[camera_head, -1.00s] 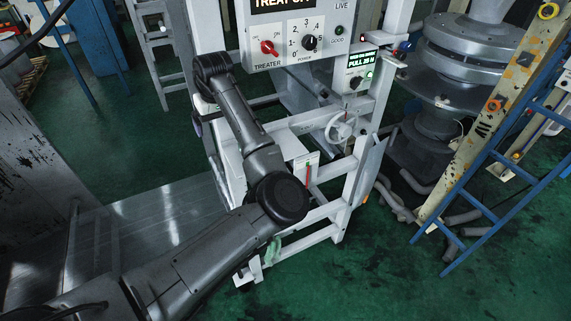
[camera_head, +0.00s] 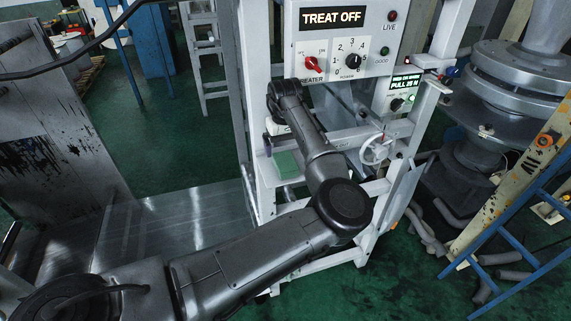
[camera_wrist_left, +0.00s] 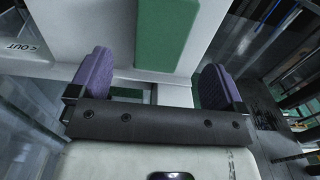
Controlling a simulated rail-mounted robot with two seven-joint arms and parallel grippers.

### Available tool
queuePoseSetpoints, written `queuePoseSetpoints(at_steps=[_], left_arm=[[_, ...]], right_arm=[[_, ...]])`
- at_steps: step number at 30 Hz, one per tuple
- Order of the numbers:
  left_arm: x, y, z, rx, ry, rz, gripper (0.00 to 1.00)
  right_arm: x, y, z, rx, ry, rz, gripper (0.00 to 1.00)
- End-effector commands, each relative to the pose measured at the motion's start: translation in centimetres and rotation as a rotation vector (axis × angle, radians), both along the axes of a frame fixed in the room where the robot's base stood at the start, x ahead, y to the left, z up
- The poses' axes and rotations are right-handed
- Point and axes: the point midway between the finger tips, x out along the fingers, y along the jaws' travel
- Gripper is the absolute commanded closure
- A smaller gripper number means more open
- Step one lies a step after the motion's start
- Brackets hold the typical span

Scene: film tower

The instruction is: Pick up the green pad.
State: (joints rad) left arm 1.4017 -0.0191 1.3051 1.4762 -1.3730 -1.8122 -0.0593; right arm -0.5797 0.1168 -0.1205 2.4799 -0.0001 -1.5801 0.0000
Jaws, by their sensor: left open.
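The green pad (camera_head: 287,165) lies on a white ledge of the machine frame, left of my forearm in the head view. In the left wrist view the green pad (camera_wrist_left: 167,35) is a long flat block on a white surface, just beyond the fingertips and between their lines. My left gripper (camera_wrist_left: 158,78) is open, with two purple fingers apart and nothing between them. In the head view the left gripper (camera_head: 272,136) is mostly hidden behind my wrist, just above the pad. My right gripper is not in view.
A control panel (camera_head: 342,40) reading TREAT OFF, with a red knob (camera_head: 313,64), stands above the ledge. A blue ladder (camera_head: 515,200) stands at right.

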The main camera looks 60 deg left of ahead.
Motion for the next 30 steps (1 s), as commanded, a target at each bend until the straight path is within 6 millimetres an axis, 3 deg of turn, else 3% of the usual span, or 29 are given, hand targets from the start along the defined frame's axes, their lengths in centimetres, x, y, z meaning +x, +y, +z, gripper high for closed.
queuePoseSetpoints(at_steps=[8, 18, 28, 30], left_arm=[[0.0, -0.1, -1.4, -0.001, 0.000, 0.000, 0.04], [-0.1, -0.2, -5.4, -0.001, 0.000, 0.000, 0.04], [-0.1, -0.2, -5.9, 0.000, -0.001, 0.001, 0.04], [-0.1, -0.2, -5.9, 0.000, -0.001, 0.001, 0.10]], right_arm=[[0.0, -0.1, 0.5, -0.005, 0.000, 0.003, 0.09], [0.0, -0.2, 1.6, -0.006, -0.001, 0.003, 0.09], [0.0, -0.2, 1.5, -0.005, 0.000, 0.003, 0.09], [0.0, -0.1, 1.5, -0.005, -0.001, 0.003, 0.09]])
